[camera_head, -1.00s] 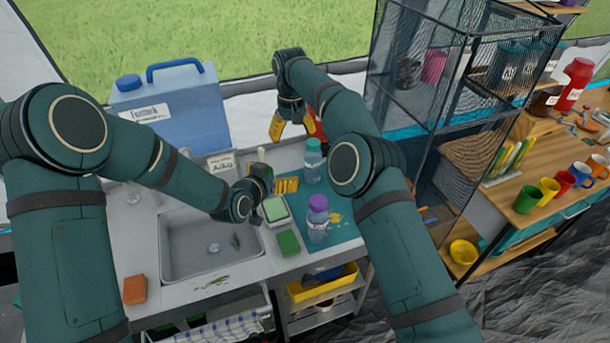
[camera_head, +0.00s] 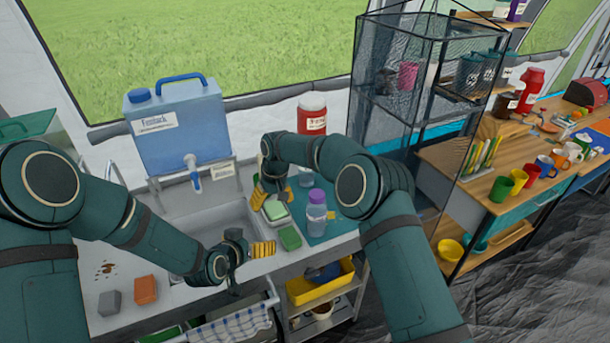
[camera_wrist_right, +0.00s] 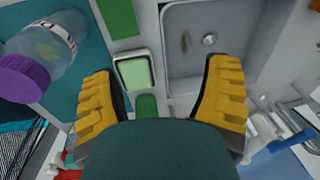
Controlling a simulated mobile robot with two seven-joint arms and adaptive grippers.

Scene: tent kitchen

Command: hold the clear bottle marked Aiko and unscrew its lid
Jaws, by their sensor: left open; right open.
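A clear bottle with a purple lid (camera_head: 316,215) stands upright on the teal mat. It fills the upper left of the right wrist view (camera_wrist_right: 45,50), lid toward lower left, with a label too partial to read. A second bottle (camera_head: 306,178) is behind it, mostly hidden by my right arm. I cannot read Aiko on either bottle. My right gripper (camera_head: 268,194) is open and empty above the counter, left of the purple-lidded bottle; its fingers spread in the wrist view (camera_wrist_right: 160,75). My left gripper (camera_head: 252,247) is open and empty at the sink's front edge, touching no bottle.
A blue water container (camera_head: 180,125) stands behind. A mesh shelf (camera_head: 405,100) rises at right.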

